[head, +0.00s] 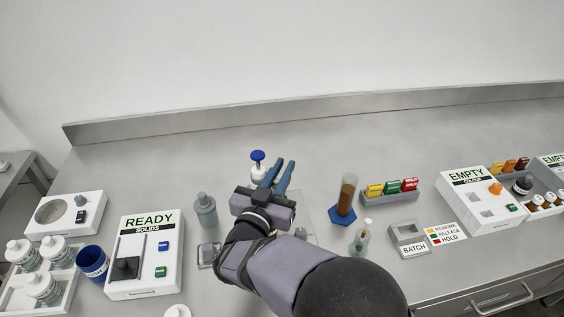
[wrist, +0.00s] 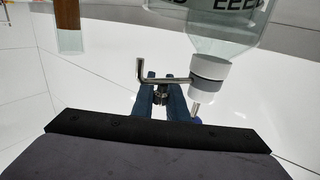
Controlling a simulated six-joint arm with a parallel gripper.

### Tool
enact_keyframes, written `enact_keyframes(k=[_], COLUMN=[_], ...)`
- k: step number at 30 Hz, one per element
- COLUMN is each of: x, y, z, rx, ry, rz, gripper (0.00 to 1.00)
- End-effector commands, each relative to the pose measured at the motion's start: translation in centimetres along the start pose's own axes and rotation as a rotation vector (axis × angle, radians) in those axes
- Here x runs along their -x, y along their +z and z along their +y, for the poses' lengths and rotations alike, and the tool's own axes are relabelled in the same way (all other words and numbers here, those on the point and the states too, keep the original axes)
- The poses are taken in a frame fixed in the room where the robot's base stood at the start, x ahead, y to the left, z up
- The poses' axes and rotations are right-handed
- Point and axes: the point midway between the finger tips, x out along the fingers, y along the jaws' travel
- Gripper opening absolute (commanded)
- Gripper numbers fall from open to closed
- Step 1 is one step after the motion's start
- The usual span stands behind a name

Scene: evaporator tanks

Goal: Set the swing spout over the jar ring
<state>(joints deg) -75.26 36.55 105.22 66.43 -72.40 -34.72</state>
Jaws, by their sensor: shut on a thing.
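The swing spout (wrist: 168,80) is a bent metal tube in the wrist view. It runs left from a white and grey collar (wrist: 210,72) on a clear lettered vessel (wrist: 222,30), and its free end is bent. My gripper (wrist: 160,92) is shut on the spout, its blue fingers around a small dark part beside the tube. In the head view my gripper (head: 284,163) is at mid-bench, next to a white fitting with a blue knob (head: 257,156). My arm hides the spout there. I cannot pick out the jar ring for certain.
A brown-filled cylinder on a blue foot (head: 345,197) and a small clear bottle (head: 360,237) stand right of my arm. A grey bottle (head: 205,209) stands to the left. The READY box (head: 147,255) is farther left. The back of the bench is clear.

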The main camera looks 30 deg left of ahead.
Motion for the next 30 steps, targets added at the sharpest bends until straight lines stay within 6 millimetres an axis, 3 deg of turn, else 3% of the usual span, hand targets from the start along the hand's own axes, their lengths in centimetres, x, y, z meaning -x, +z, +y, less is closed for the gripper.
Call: enact_keyframes(k=[15,30], x=[2.2,3.3], y=[0.0,-0.1], z=[0.1,0.0], rx=[-0.004,-0.006], ry=[0.413,0.619], rz=[0.002,0.003], gripper=[0.0,0.0])
